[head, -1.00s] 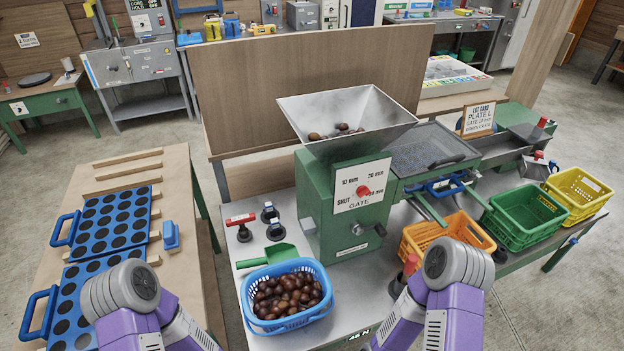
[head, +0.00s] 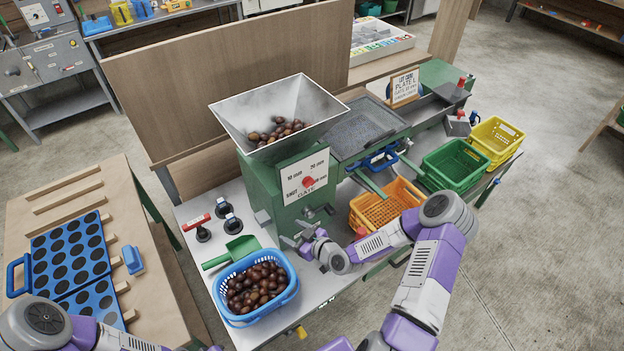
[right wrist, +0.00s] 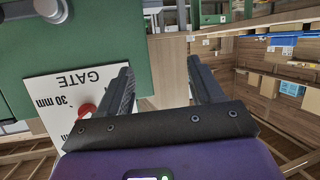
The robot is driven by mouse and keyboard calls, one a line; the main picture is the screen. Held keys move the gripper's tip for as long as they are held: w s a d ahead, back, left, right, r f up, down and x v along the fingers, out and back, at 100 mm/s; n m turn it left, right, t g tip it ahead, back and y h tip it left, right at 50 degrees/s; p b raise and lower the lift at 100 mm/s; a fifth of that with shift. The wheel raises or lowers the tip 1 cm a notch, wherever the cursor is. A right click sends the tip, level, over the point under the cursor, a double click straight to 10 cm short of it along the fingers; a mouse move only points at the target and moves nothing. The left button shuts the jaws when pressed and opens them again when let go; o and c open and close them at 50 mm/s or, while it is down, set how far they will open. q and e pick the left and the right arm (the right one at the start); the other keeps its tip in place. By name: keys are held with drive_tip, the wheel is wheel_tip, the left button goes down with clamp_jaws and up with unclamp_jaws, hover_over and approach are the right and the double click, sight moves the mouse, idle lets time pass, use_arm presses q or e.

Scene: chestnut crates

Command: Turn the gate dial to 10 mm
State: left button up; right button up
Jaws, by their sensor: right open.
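The gate dial is a red knob (head: 308,182) on a white plate (head: 300,168) marked 10 mm, 20 mm, 30 mm and SHUT. The plate is on the front of the green hopper machine (head: 262,190). I cannot tell where the dial points. My right gripper (head: 296,235) is open and empty, in front of the machine and lower than the dial in the head view. In the right wrist view the red knob (right wrist: 85,111) shows left of the open fingers (right wrist: 159,68), partly covered by the left finger and gripper body. My left gripper is out of view.
A metal crank is on the machine's front below the plate, close to my right gripper. A blue basket (head: 226,312) of chestnuts and a green scoop (head: 240,248) stand at left. An orange crate (head: 365,222) is at right. A lot card (head: 405,86) stands behind.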

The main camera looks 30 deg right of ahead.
sight(311, 185)
drive_tip(key=w+d+r+n+t+h, duration=0.1)
drive_tip(key=d+r+t+h, duration=0.15)
drive_tip(key=d, duration=0.35)
drive_tip(key=d+r+n+t+h, duration=0.1)
drive_tip(key=d+r+t, duration=0.1)
drive_tip(key=d+r, duration=0.3)
drive_tip(key=shift+n+y, duration=0.25)
drive_tip(key=shift+n, duration=0.05)
drive_tip(key=w, duration=0.7)
drive_tip(key=shift+w+d+f, duration=0.2)
drive_tip(key=shift+w+f, duration=0.15)
drive_tip(key=shift+w, duration=0.05)
drive_tip(key=shift+c, duration=0.2)
drive_tip(key=c, duration=1)
